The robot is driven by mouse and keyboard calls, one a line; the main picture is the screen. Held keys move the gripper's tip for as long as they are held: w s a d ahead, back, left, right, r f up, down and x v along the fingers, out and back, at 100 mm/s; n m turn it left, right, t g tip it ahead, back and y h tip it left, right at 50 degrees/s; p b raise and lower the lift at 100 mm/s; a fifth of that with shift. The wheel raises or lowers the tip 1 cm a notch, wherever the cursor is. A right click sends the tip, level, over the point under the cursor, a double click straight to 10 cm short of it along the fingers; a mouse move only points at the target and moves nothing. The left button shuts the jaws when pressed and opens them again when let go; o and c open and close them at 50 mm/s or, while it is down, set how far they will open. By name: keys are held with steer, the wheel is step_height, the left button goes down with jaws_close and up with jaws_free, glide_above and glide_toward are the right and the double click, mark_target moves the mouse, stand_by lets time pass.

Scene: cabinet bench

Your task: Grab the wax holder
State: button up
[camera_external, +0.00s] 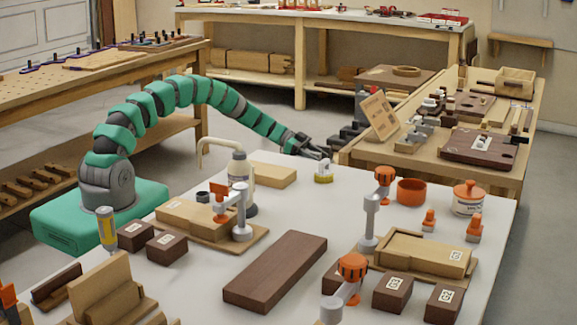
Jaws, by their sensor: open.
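My green arm reaches over the white table (190,265) toward its far edge. My gripper (322,154) is open and small in the picture, just above and behind a small yellow-and-white item (323,174). I cannot tell whether they touch; nothing shows between the fingers. A white jar with an orange knobbed lid and a label (468,203) stands upright at the right side of the table, well away from my gripper. Its label is too small to read, so I cannot tell for sure whether it is the wax holder.
An orange open ring or bowl (411,191) stands left of the jar. A glue bottle (240,178), a wood block (273,175), orange-and-grey clamps (369,215) and a dark board (276,270) occupy the table. A wooden bench (395,160) with tools lies behind.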

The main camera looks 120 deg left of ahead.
steer(key=shift+w+f, duration=0.1)
steer(key=shift+w, duration=0.1)
steer(key=c, duration=0.7)
